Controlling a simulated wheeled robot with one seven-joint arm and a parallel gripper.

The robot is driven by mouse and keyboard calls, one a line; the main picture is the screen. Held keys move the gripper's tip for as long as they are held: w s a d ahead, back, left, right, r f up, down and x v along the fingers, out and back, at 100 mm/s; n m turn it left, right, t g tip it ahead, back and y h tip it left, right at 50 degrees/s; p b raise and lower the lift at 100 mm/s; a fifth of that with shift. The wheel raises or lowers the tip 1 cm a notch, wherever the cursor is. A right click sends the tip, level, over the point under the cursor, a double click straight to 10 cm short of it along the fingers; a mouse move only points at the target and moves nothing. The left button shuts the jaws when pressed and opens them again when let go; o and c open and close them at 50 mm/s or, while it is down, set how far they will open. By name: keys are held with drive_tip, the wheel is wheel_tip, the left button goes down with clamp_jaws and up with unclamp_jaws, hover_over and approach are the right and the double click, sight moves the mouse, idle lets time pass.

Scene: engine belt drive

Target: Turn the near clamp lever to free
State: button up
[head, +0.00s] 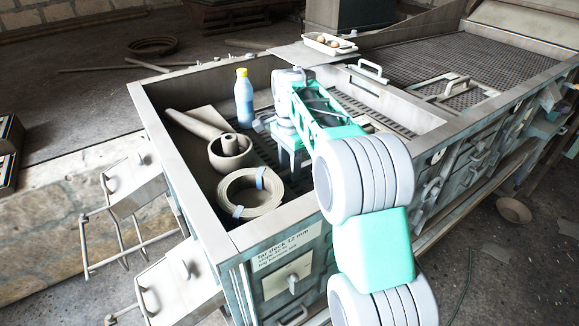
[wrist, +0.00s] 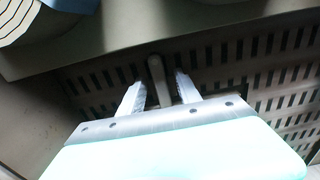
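In the wrist view, my gripper (wrist: 159,79) is open, its two pale fingers apart. A short grey bar with a rounded end (wrist: 156,68), which looks like the clamp lever, stands between the fingers. A gap shows on each side of it, and I see no contact. Its lower end is hidden behind the gripper's body. In the head view, my arm reaches into the long grey bin, and its end is over a grey block-like stand (head: 291,142). The lever cannot be made out there, and the fingers are mostly hidden.
The bin (head: 160,118) holds a blue bottle with a yellow cap (head: 243,98), a round pot (head: 230,153) and a coiled hose (head: 250,193) left of my arm. A slotted panel (wrist: 230,75) lies behind the fingers. A white tray (head: 329,44) rests on the far edge.

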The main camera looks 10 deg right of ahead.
drive_tip(key=shift+c, duration=0.6)
clamp_jaws()
